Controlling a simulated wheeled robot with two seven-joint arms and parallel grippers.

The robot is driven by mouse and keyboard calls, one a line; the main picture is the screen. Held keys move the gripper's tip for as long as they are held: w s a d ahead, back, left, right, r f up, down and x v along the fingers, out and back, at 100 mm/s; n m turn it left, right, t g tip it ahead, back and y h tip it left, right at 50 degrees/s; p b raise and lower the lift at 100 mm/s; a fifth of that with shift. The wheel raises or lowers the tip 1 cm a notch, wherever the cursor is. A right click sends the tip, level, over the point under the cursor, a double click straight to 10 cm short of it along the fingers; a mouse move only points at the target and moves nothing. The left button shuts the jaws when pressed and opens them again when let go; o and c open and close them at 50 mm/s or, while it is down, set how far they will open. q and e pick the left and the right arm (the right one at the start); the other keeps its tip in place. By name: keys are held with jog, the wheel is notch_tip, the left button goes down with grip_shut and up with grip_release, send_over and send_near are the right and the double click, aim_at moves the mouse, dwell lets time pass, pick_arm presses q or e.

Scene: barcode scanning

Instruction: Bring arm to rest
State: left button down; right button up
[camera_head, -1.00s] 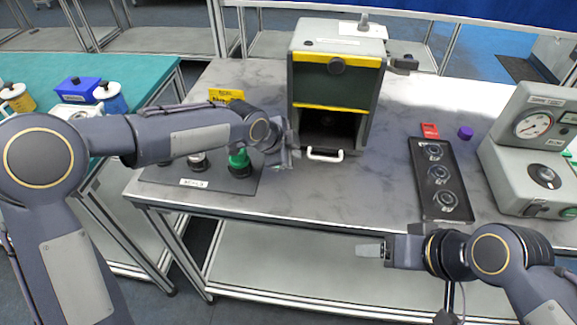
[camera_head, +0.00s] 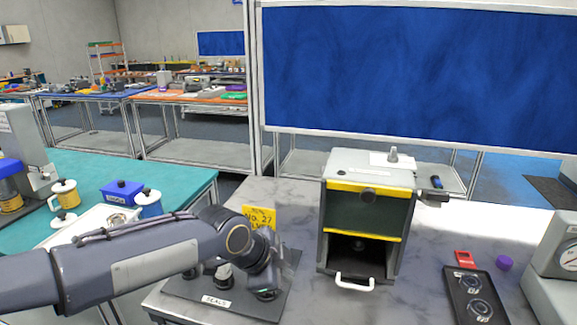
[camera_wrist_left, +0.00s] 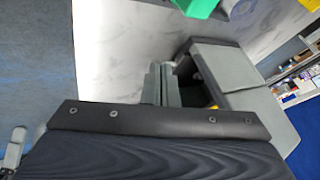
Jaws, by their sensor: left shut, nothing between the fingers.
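My left arm (camera_head: 150,265) reaches in from the left in the head view. My left gripper (camera_head: 267,284) is over the right part of the dark SEALS board (camera_head: 212,299) and hides some of it. In the left wrist view its fingers (camera_wrist_left: 161,85) are together with nothing between them. A green piece (camera_wrist_left: 196,6) shows at the top edge of that view. My right arm and gripper are out of view.
A grey box with an open lower bay (camera_head: 368,180) and white handle (camera_head: 355,282) stands right of the left gripper. A dark panel with round sockets (camera_head: 474,300) lies at right. Marble tabletop (camera_head: 420,275) between is clear.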

pick_arm(q)
jog(key=s+a+n+t+y, duration=0.1)
jog(key=s+a+n, duration=0.5)
jog(key=a, duration=0.3)
jog(key=s+a+n+y, duration=0.1)
jog(key=s+a+n, duration=0.4)
jog(key=s+a, duration=0.25)
jog(key=s+a+f+n, duration=0.2)
jog(key=s+n, duration=0.2)
jog(key=s, duration=0.1)
jog(key=s+a+f+n, duration=0.2)
jog(key=s+n, duration=0.3)
jog(key=shift+s+a+p, duration=0.15)
jog(key=shift+s+p, duration=0.25)
jog(key=shift+f, duration=0.1)
